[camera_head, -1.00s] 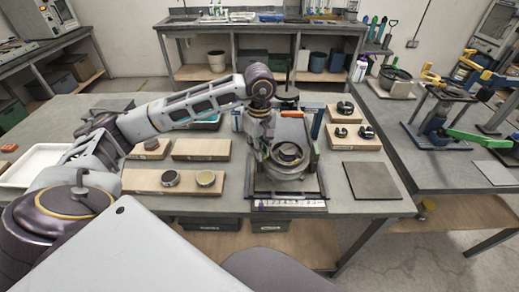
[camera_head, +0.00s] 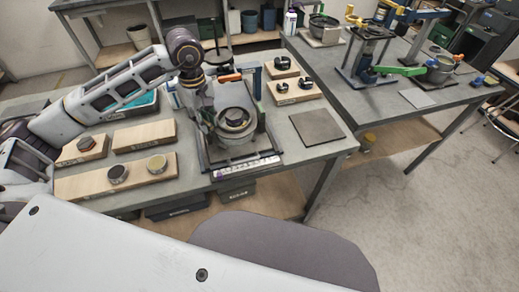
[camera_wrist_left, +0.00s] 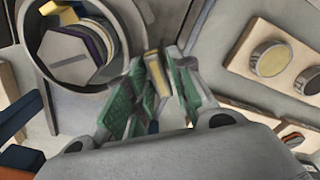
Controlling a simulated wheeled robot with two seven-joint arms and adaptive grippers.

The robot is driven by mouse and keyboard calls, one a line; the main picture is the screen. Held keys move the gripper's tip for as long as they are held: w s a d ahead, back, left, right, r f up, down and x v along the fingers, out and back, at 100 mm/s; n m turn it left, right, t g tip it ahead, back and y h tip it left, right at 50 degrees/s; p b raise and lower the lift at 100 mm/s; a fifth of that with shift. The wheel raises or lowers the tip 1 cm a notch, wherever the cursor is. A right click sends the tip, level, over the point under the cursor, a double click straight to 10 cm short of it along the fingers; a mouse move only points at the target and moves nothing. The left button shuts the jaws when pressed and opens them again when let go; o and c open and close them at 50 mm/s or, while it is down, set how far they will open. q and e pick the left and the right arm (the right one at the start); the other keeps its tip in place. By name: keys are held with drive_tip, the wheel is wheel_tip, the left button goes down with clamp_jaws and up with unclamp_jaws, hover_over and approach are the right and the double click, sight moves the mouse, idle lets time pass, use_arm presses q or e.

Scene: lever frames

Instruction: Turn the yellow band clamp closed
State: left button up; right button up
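A round grey metal vessel with a ring (camera_head: 236,141) stands in a dark fixture on the near table. In the left wrist view its round rim (camera_wrist_left: 33,62) encloses a grey hexagonal piece (camera_wrist_left: 73,55), with a yellow piece (camera_wrist_left: 62,10) at the top. My left gripper (camera_head: 213,122) is at the vessel's left side. In the left wrist view its green-padded fingers (camera_wrist_left: 158,82) stand apart. A short yellow lever end (camera_wrist_left: 153,66) shows between them, close to the left finger, and a gap shows on its right. Whether they touch is unclear. My right gripper is out of view.
Wooden boards with round pieces (camera_head: 118,174) lie left of the fixture. Small boards with black pieces (camera_head: 292,91) are behind right. A dark square plate (camera_head: 317,126) lies to the right. A second table (camera_head: 378,95) at right carries yellow and green clamps.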

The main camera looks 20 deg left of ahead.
use_arm(q)
drive_tip(key=shift+m, duration=0.4)
